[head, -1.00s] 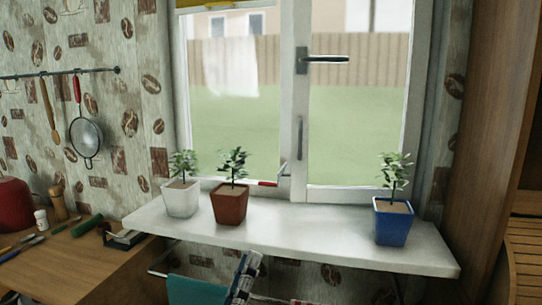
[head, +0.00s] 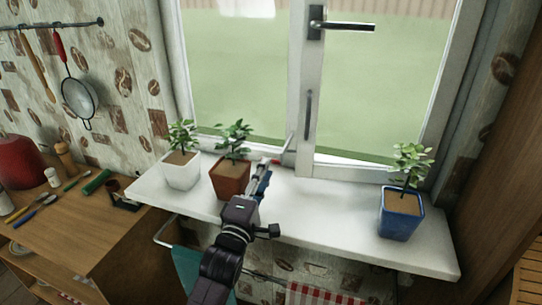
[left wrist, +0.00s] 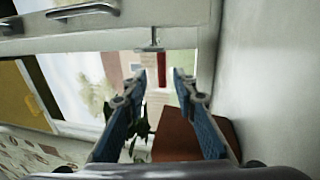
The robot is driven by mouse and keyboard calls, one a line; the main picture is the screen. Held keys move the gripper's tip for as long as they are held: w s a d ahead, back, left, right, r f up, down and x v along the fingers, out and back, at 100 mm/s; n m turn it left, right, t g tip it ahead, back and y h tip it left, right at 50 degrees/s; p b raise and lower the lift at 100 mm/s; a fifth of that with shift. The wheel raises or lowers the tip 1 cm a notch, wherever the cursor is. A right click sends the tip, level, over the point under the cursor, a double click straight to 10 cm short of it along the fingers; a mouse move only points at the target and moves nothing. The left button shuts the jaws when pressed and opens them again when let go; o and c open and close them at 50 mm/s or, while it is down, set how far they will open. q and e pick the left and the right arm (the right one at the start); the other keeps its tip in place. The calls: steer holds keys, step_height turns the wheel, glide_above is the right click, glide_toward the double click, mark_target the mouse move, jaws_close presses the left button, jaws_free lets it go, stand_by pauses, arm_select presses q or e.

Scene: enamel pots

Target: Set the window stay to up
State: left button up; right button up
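The window stay (head: 275,161) is a small metal lever with a red grip, low on the window frame by the sill. Its red grip points left in the head view. In the left wrist view the red grip of the stay (left wrist: 162,72) hangs from a metal bracket, framed between my fingertips but beyond them. My left gripper (head: 264,180) reaches over the sill close to the stay, beside the terracotta pot. In the left wrist view my left gripper (left wrist: 160,80) is open, its blue-padded fingers apart with nothing between them. My right gripper is not in view.
The terracotta pot (head: 229,184) and white pot (head: 181,176) with plants stand left on the white sill (head: 310,208). A blue pot (head: 401,220) stands at the right. The sill between is clear. A window handle (head: 342,26) is above. Towels hang below the sill.

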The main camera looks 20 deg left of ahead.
arm_select(q)
steer(key=w, duration=0.4)
steer(key=shift+w+d+r, duration=0.1)
steer(key=shift+w+r, duration=0.25)
steer(key=shift+w, duration=0.05)
steer(key=shift+c, duration=0.2)
jaws_close()
